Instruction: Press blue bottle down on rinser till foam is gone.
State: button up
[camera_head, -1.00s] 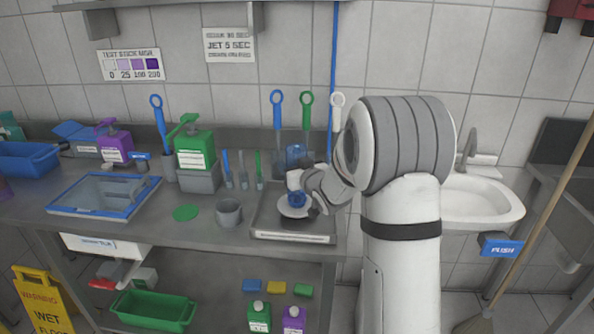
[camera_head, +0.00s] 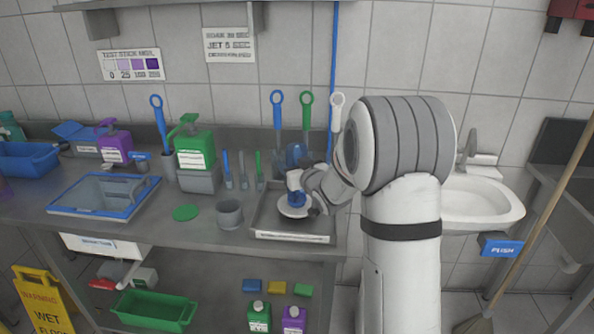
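The blue bottle (camera_head: 297,199) is at the rinser, with only a small blue part showing beside my gripper. The rinser shows as a pale round disc (camera_head: 294,210) in a shallow grey tray (camera_head: 292,236) on the steel counter. My gripper (camera_head: 301,192) is at the bottle, just above the disc. Its fingers are small and partly hidden by my own wrist, so I cannot tell how they sit on the bottle. I cannot see whether there is foam in the bottle.
Another blue vessel (camera_head: 296,155) stands behind, near upright brushes (camera_head: 306,112). A grey cup (camera_head: 229,214) and a green disc (camera_head: 186,212) lie left of the tray. A green jug (camera_head: 194,150) stands farther left. A white sink (camera_head: 476,203) is at the right.

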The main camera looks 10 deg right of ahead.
aim_at(294, 144)
jog(key=shift+r+p, duration=1.4)
jog(key=shift+r, duration=1.6)
jog(key=shift+r+p, duration=0.7)
jog(key=shift+r, duration=0.8)
